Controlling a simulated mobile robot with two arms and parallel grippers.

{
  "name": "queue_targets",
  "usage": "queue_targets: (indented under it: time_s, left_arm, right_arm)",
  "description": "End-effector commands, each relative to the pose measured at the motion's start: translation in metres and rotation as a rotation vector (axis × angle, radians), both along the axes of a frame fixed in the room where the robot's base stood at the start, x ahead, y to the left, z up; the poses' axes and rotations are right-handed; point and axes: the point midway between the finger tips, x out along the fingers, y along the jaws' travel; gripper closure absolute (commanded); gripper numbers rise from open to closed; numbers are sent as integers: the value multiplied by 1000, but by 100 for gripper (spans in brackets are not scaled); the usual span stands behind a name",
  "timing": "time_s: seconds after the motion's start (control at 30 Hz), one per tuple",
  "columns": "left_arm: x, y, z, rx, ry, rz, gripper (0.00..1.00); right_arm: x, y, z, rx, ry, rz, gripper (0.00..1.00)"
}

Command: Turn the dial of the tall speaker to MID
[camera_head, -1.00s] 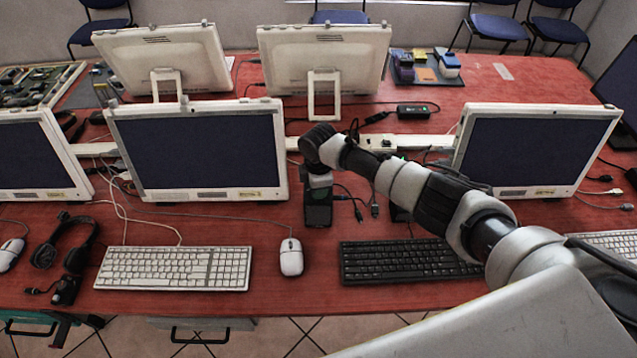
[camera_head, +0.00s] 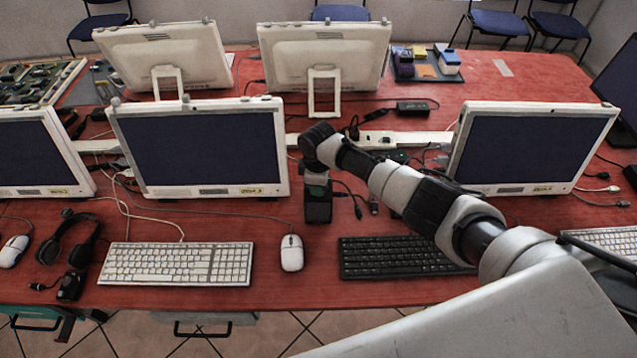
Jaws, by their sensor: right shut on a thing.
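The tall speaker (camera_head: 319,209) is a small dark upright box on the red table, between the left monitor and the black keyboard. My right gripper (camera_head: 316,184) points down at its top from above and is shut on it, it seems at the dial. The wrist and gripper hide the dial and its marks, so I cannot tell its setting. My left gripper is not in view.
A white mouse (camera_head: 291,253) and a black keyboard (camera_head: 395,257) lie in front of the speaker. Monitors stand at left (camera_head: 200,150) and right (camera_head: 532,145). Loose cables (camera_head: 352,196) lie close to the speaker's right side.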

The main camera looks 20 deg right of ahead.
Motion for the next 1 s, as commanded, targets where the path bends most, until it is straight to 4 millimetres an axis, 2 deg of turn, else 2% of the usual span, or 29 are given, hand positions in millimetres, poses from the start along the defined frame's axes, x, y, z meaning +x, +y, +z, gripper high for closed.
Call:
queue_targets:
  time_s: [0.1,0.13,0.3,0.67,0.87,1.0]
  left_arm:
    - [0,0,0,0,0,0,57]
    - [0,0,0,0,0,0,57]
    - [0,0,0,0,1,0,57]
    - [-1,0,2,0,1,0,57]
    - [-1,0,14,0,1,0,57]
    - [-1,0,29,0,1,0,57]
  right_arm:
    - [0,1,0,1,0,1,97]
    - [0,0,0,1,0,1,70]
    - [0,0,0,1,0,2,47]
    - [0,0,2,0,-1,1,47]
    - [0,0,15,1,-2,0,47]
    - [0,1,30,2,-1,-2,47]
